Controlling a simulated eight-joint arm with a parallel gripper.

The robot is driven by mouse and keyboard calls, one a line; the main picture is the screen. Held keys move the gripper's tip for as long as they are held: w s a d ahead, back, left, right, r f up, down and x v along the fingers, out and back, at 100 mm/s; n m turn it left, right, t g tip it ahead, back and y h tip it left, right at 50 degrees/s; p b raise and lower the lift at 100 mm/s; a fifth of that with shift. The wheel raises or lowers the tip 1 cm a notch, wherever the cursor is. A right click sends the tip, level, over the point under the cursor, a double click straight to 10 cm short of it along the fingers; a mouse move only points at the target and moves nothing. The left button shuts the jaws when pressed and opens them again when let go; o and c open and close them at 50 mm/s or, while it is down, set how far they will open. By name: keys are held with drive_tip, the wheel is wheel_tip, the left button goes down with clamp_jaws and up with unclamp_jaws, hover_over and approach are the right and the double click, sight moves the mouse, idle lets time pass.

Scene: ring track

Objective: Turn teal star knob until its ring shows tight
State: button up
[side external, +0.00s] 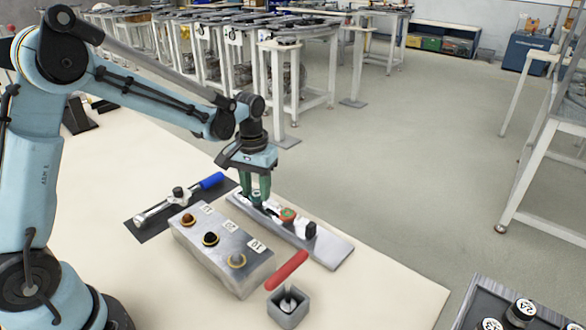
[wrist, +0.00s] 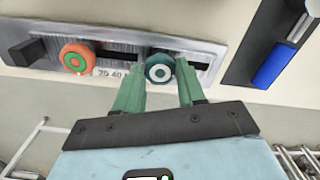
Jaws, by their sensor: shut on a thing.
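The teal star knob (wrist: 160,68) sits on a grey metal rail plate (wrist: 215,48), beside a dark slot. Its face shows a pale ring around a dark centre; I cannot tell from it whether the knob is tight. My gripper (wrist: 162,76) has its two green fingers on either side of the knob, shut on it. In the side view my gripper (side external: 258,203) points straight down at the far-left part of the plate (side external: 328,250), and the fingers mostly hide the knob there.
An orange knob (side external: 287,214) with a green ring and a black end block (side external: 308,231) sit along the same plate.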

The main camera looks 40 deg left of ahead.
sight(256, 193)
drive_tip(key=m, duration=0.4)
drive_tip(key=shift+r+m, duration=0.1)
drive_tip(key=shift+m, duration=0.2)
drive_tip(key=m, duration=0.3)
drive_tip(key=shift+a+m, duration=0.1)
drive_tip(key=shift+m, duration=0.3)
drive_tip(key=m, duration=0.4)
drive_tip(key=shift+w+m, duration=0.1)
drive_tip(key=shift+m, duration=1.9)
drive_tip(key=o, duration=1.1)
drive_tip(key=shift+c, duration=0.2)
wheel_tip(256, 193, up, 12)
